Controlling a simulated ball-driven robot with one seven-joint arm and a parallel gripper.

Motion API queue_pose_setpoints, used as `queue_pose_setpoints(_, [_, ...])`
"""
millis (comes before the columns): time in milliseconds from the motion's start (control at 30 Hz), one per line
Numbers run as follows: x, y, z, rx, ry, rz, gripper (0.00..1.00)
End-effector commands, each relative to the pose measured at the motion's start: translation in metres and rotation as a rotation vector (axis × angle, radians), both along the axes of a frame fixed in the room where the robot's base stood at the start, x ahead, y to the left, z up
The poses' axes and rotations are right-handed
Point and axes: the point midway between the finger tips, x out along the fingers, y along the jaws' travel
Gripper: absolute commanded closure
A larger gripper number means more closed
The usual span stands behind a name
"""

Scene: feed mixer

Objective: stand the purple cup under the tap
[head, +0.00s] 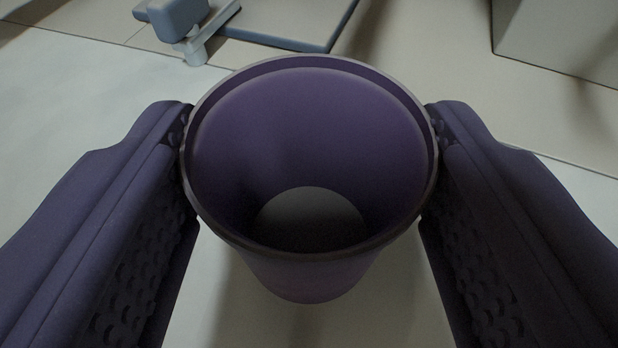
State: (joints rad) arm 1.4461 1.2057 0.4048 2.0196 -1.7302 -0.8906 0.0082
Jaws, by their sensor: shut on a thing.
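The purple cup (308,278) fills the middle of the head view, with its open mouth towards the camera. It looks empty, with a dark grey round bottom. My gripper (312,142) is shut on the cup, with one dark purple finger pressed to each side near the rim. A grey-blue fitting (190,28) with a block and a pale stubby post shows at the top left, beyond the cup and apart from it. It may be the tap; its upper part is cut off by the frame.
A pale box-like block (565,35) stands at the top right. A light surface (70,110) spreads below, with clear room left of the cup. The cup's height above it is hard to tell.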

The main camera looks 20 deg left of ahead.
Motion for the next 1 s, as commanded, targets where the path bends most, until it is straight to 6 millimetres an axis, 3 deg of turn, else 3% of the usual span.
queue_pose_setpoints(67, [0.0, 0.0, -0.003, 0.0, 0.0, 0.001, 0.7])
queue_pose_setpoints(100, [0.0, 0.0, -0.003, 0.0, 0.001, 0.0, 0.32])
queue_pose_setpoints(200, [0.0, 0.0, -0.003, 0.0, 0.0, 0.0, 0.11])
queue_pose_setpoints(567, [-0.002, -0.001, 0.003, 0.0, 0.0, -0.001, 0.11])
queue_pose_setpoints(1000, [-0.081, -0.039, 0.031, -0.001, 0.002, -0.002, 0.11])
